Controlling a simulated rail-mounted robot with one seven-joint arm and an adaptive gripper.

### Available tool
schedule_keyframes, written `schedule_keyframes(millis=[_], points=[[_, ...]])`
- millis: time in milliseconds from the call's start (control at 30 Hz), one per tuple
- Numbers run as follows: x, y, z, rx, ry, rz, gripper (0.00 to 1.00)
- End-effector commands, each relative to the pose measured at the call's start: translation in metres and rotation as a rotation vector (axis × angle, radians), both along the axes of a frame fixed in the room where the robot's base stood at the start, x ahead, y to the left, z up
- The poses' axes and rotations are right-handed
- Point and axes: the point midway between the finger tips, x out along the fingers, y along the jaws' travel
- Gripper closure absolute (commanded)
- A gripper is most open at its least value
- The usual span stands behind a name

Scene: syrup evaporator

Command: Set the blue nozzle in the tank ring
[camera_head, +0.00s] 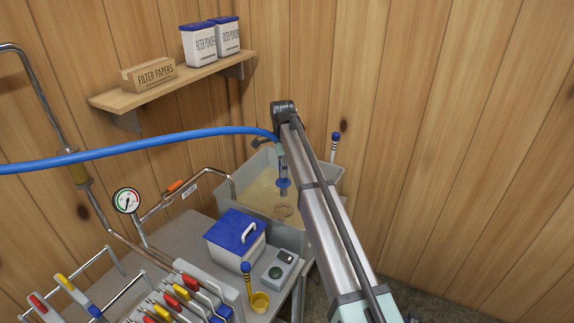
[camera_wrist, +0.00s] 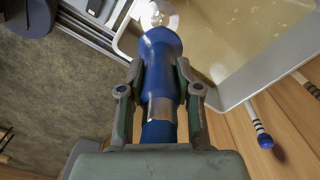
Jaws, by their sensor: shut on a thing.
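My gripper (camera_wrist: 160,88) is shut on the blue nozzle (camera_wrist: 160,60), with a finger on each side of its body in the wrist view. In the head view the nozzle (camera_head: 283,183) hangs roughly upright, tip down, below the end of my arm. The tank (camera_head: 232,195) is a pale grey open bin holding tan liquid. A small tan ring (camera_head: 283,211) shows in it, just below the nozzle tip in the picture. The tip looks apart from the ring. In the wrist view a pale round piece lies at the nozzle's far end; I cannot tell what it is.
A blue hose (camera_head: 140,150) runs from the left to my gripper. A blue-topped striped stick (camera_head: 334,148) stands at the tank's back right.

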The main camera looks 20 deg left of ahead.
Motion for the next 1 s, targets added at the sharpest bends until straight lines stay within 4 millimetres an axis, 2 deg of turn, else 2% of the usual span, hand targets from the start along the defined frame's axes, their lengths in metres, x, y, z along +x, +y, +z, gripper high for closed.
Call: schedule_keyframes(millis=[600,1000], points=[[0.000,0.000,-0.046,0.000,0.000,0.000,1.00],[0.000,0.000,-0.049,0.000,0.000,0.000,1.00]])
